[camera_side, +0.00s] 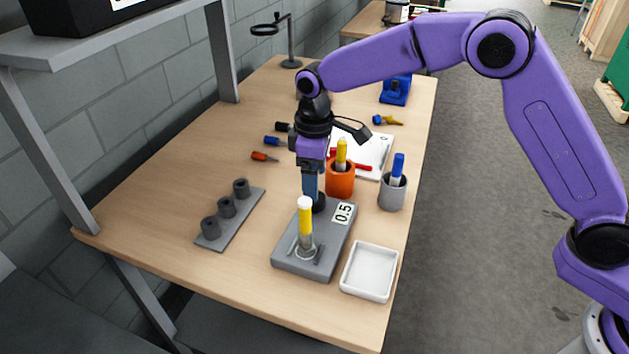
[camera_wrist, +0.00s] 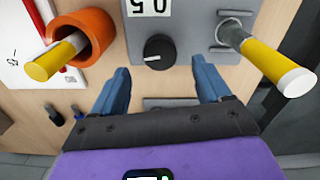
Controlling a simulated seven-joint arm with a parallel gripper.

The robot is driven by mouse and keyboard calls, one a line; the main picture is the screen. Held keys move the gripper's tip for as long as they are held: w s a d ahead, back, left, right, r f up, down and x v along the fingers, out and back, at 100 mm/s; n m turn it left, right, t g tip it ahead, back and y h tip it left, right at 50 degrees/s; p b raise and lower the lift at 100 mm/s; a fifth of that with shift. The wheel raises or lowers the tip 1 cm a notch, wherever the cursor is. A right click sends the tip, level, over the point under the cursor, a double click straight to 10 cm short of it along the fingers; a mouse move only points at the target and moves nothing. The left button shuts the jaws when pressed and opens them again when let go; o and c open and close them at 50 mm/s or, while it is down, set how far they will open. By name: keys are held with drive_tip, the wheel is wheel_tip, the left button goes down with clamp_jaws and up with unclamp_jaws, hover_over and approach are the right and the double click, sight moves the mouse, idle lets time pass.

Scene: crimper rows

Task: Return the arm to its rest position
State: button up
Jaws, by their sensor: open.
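My gripper (camera_side: 314,196) is open and empty, pointing down at the far part of a grey base plate (camera_side: 335,235). Its two blue fingers (camera_wrist: 162,72) stand apart in the wrist view. A black knob (camera_wrist: 158,51) on the plate shows just beyond the gap between the fingertips; the knob (camera_side: 320,206) is partly hidden by my gripper in the side view. A yellow tool with a white end (camera_side: 305,218) stands upright in the plate's metal holder, apart from my fingers. A "0.5" label (camera_side: 342,213) is beside the knob.
An orange cup (camera_side: 340,183) with a yellow tool stands close behind my gripper. A grey cup (camera_side: 392,193) holds a blue one. A white tray (camera_side: 369,272) is at the front right. A rack with grey sockets (camera_side: 229,220) lies left. A magnifier stand (camera_side: 290,45) is at the back.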

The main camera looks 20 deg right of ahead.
drive_tip(key=shift+r, duration=0.15)
idle(0.4)
drive_tip(key=shift+s+r, duration=0.15)
drive_tip(key=shift+s, duration=0.05)
drive_tip(key=s+d+r, duration=0.3)
drive_tip(key=s+d, duration=0.1)
drive_tip(key=s, duration=0.4)
drive_tip(key=s+d+r, duration=0.3)
drive_tip(key=s+d, duration=0.2)
drive_tip(key=s, duration=0.3)
drive_tip(key=s+d+n, duration=0.1)
drive_tip(key=s+d, duration=1.4)
drive_tip(key=s, duration=0.3)
drive_tip(key=shift+s+d+f+n, duration=0.2)
drive_tip(key=shift+d+f+n, duration=0.05)
drive_tip(key=shift+f+n, duration=0.05)
